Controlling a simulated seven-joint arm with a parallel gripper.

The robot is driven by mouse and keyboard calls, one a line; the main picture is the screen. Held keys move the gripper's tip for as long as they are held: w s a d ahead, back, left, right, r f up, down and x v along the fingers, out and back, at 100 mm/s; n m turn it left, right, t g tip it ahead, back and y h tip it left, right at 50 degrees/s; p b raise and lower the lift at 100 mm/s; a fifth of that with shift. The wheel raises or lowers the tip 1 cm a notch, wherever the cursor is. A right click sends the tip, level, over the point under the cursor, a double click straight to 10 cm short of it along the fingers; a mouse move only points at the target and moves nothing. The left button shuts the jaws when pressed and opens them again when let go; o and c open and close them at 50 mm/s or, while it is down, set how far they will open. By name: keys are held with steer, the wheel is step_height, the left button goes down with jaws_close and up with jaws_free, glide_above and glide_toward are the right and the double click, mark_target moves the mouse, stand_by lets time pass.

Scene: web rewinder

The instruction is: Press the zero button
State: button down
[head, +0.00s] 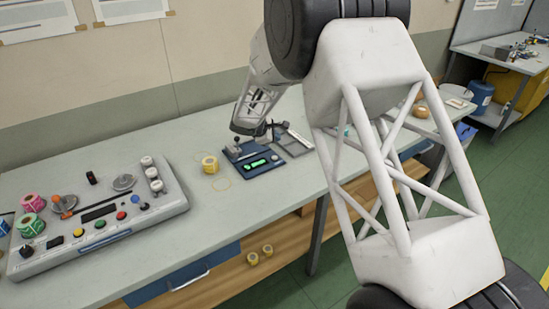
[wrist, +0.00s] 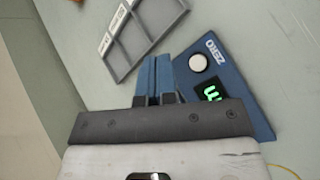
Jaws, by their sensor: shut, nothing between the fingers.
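The zero button is a round white button (wrist: 198,62) on a dark blue box (wrist: 240,95), next to the word ZERO. The box also shows in the head view, with a lit green display (head: 258,163). My gripper (wrist: 153,60) is shut and empty. In the wrist view its blue fingers lie to the left of the button, with a gap between them and it, near the box's left edge. Their height above the box is hard to tell. In the head view my arm's end is over the back of the box and hides part of it.
A grey compartment tray (wrist: 142,35) lies beside the box. A yellow roll (head: 210,163) stands to the box's left on the bench (head: 230,205). Further left is a grey control console (head: 105,215) with knobs, buttons and coloured rolls. Bare bench lies between roll and console.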

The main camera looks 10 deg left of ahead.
mark_target(275, 158)
steer(key=shift+f, duration=2.95)
steer(key=shift+f, duration=0.8)
stand_by(0.9)
steer(key=shift+r, duration=0.8)
steer(key=shift+r, duration=0.15)
stand_by(0.3)
steer(key=shift+r, duration=2.4)
